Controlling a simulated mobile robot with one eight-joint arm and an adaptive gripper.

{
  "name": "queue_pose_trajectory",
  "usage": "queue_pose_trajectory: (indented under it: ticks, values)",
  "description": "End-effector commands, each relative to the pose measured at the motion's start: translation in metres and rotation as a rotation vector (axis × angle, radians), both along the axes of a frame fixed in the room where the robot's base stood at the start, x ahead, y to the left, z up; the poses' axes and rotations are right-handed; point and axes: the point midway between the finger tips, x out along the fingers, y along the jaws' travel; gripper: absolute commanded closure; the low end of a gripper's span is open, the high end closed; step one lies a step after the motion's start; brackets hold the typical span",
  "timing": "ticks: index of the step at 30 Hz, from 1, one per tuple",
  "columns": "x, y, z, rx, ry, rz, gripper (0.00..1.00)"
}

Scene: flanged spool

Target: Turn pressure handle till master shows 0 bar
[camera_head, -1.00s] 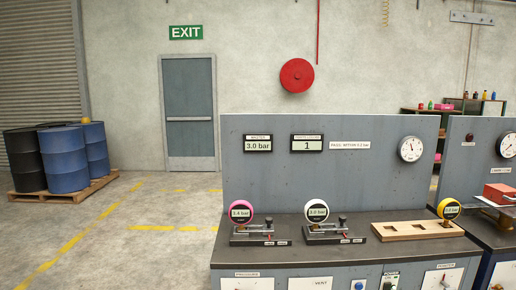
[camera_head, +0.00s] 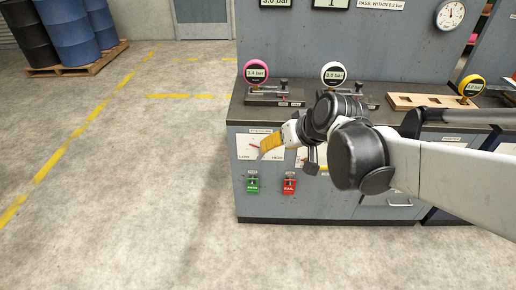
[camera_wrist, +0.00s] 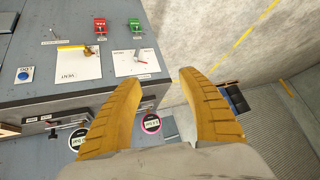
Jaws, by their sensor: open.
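The master display (camera_head: 276,2) is cut by the top edge of the head view; what shows reads 3.0 bar. The white pressure plate (camera_head: 246,147), marked LOW and HIGH, is on the bench front, partly behind my gripper (camera_head: 270,144). In the wrist view the pressure plate (camera_wrist: 122,64) carries a small grey pressure handle (camera_wrist: 140,55) with a red mark near it. My gripper (camera_wrist: 160,78) is open, its yellow fingers apart and empty. The handle lies beyond the fingertips, toward the left one, apparently untouched.
The vent plate (camera_wrist: 78,66) with a yellow lever and a blue button (camera_wrist: 22,74) are beside the pressure plate. Green (camera_head: 252,184) and red (camera_head: 289,184) switches sit below. A pink gauge (camera_head: 256,72) and white gauge (camera_head: 334,74) stand on the bench.

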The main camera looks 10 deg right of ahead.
Motion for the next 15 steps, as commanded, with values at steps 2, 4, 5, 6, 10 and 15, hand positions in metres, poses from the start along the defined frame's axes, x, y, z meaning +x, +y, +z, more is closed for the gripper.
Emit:
queue_pose_trajectory:
  ticks: [2,4,5,6,10,15]
  values:
    - [0.036,-0.003,-0.016,0.034,-0.023,0.016,0.52]
    - [0.065,-0.006,-0.032,0.065,-0.047,0.033,0.52]
    - [0.077,-0.008,-0.039,0.077,-0.059,0.040,0.52]
    - [0.092,-0.011,-0.050,0.093,-0.075,0.049,0.52]
    - [0.138,-0.022,-0.091,0.143,-0.133,0.074,0.52]
    - [0.183,-0.041,-0.156,0.202,-0.223,0.099,0.52]
